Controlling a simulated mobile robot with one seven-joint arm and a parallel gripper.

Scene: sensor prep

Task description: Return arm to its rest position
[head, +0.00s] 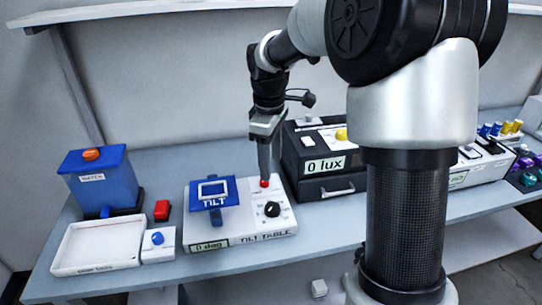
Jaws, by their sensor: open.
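My gripper (264,165) points down over the tilt table's white base (245,240), with its fingertips close to the red button (264,183). From this angle I cannot tell whether the fingertips touch the button. My gripper is empty as far as I can see. The arm reaches from my column at the right, up and over to the left. The tilt table has a blue platform (228,197) with a white-framed square on it, a black knob (272,209) and a display reading 0 deg (210,245).
A black box reading 0 lux (323,165), with a drawer, stands right behind the gripper. At left are a blue water tank (102,180), a white tray (97,262) and a red block (162,210). A shelf (130,10) runs above. Coloured items (500,130) are at far right.

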